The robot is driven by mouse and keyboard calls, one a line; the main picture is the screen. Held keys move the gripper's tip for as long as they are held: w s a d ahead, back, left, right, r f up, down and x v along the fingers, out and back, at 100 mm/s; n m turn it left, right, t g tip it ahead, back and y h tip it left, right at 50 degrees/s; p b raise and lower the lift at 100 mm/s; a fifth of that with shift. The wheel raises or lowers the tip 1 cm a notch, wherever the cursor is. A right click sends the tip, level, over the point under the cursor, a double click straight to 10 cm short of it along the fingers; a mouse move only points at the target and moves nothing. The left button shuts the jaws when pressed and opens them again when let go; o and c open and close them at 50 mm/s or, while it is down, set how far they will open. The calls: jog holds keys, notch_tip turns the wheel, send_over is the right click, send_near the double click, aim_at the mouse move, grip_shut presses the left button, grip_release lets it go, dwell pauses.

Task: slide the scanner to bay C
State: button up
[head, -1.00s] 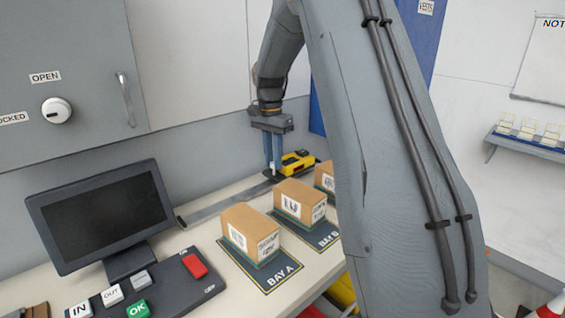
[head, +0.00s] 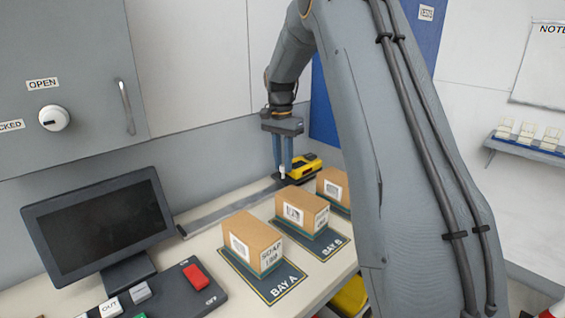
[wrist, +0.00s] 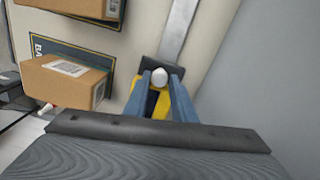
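The yellow-and-black scanner (head: 304,166) sits on a dark carriage on the metal rail (head: 230,210) along the back of the bench. A white knob (wrist: 159,77) stands up from the carriage. My gripper (head: 283,172) points down with its two blue fingers on either side of the knob, apparently closed on it. In the wrist view the scanner's yellow body (wrist: 134,100) shows partly behind the fingers. Bay A (head: 288,287) and bay B (head: 328,248) are labelled mats. A third box (head: 333,186) stands beyond bay B; any bay C label there is hidden behind my arm.
Cardboard boxes stand on bay A (head: 252,240) and bay B (head: 301,210), in front of the rail. A monitor (head: 100,225) and a button panel (head: 170,295) are at the left. A grey cabinet (head: 75,80) hangs above the bench.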

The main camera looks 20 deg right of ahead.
jog(key=r+b, duration=0.1)
jog(key=r, duration=0.3)
jog(key=r+b, duration=0.1)
jog(key=r, duration=0.2)
jog(key=shift+w+a+r, duration=0.15)
jog(key=shift+w+r, duration=0.05)
jog(key=shift+r, duration=0.2)
jog(key=shift+r, duration=0.1)
